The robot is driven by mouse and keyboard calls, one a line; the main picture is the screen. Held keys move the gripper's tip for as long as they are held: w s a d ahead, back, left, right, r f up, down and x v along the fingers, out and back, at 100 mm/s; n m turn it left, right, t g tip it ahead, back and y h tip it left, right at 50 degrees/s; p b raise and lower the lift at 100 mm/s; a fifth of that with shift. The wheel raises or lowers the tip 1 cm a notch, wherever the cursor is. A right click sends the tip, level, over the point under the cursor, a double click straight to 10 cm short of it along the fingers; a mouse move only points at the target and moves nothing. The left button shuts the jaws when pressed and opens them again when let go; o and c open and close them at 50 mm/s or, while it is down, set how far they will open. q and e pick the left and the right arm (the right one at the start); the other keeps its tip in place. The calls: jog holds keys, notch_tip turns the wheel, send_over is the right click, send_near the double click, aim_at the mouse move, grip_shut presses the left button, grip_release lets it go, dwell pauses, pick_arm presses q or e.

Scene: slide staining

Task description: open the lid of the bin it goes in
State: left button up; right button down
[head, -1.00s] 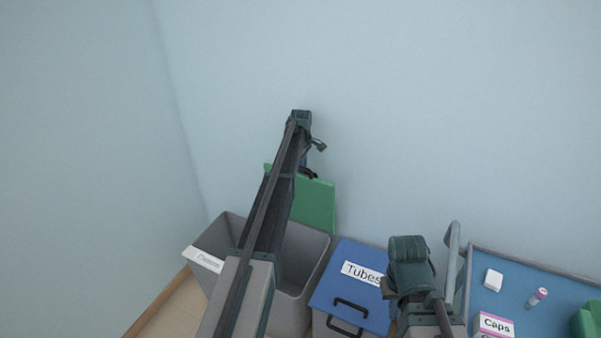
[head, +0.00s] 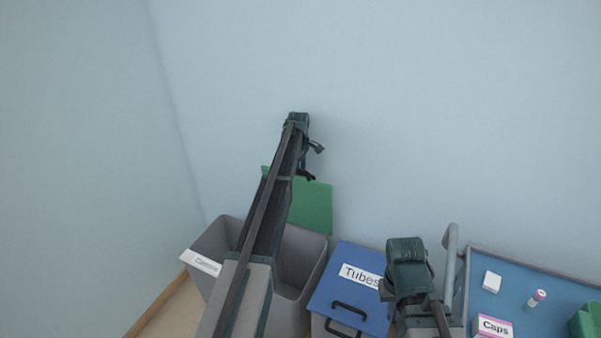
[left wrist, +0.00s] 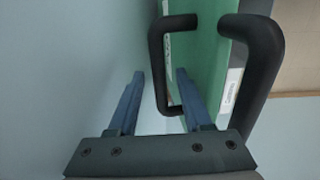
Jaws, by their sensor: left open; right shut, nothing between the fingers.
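The grey bin (head: 304,265) stands at the lower left with its mouth uncovered. Its green lid (head: 315,208) stands raised at the bin's back, near the wall; it also shows in the left wrist view (left wrist: 203,55). My left arm reaches over the bin and partly hides the lid. My left gripper (left wrist: 160,73) is open, with a black handle bar (left wrist: 157,70) appearing between its fingers; contact cannot be told. In the head view my left gripper (head: 306,174) is small near the lid's top edge. My right gripper (head: 385,292) is shut and empty beside the Tubes bin; its fingertips are hardly visible.
A bin with a closed blue lid (head: 335,284) marked Tubes stands right of the grey bin. Farther right is a blue-topped surface (head: 510,284) with a rail, a white block (head: 492,281), a small tube (head: 537,298) and a Caps box (head: 493,327). The wall is close behind.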

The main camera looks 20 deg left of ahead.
pick_arm(q)
notch_tip(320, 180, up, 14)
jog(key=s+p, duration=0.1)
jog(key=p, duration=1.2)
jog(key=shift+p, duration=0.35)
jog(key=shift+f, duration=0.1)
jog(key=s+d+m, duration=0.5)
jog(key=s+d, duration=0.6)
jog(key=d, duration=0.1)
jog(key=s+d+m, duration=0.5)
jog(key=s, duration=0.5)
jog(key=s+d+f+m+b, duration=0.1)
jog(key=s+d+m, duration=0.4)
jog(key=s, duration=0.6)
jog(key=s+d+f+m+g+y+b, duration=0.1)
jog(key=s+d+m, duration=0.5)
jog(key=s, duration=0.5)
jog(key=shift+d+f, duration=0.2)
jog(key=shift+d, duration=0.15)
jog(key=shift+w+a, duration=0.1)
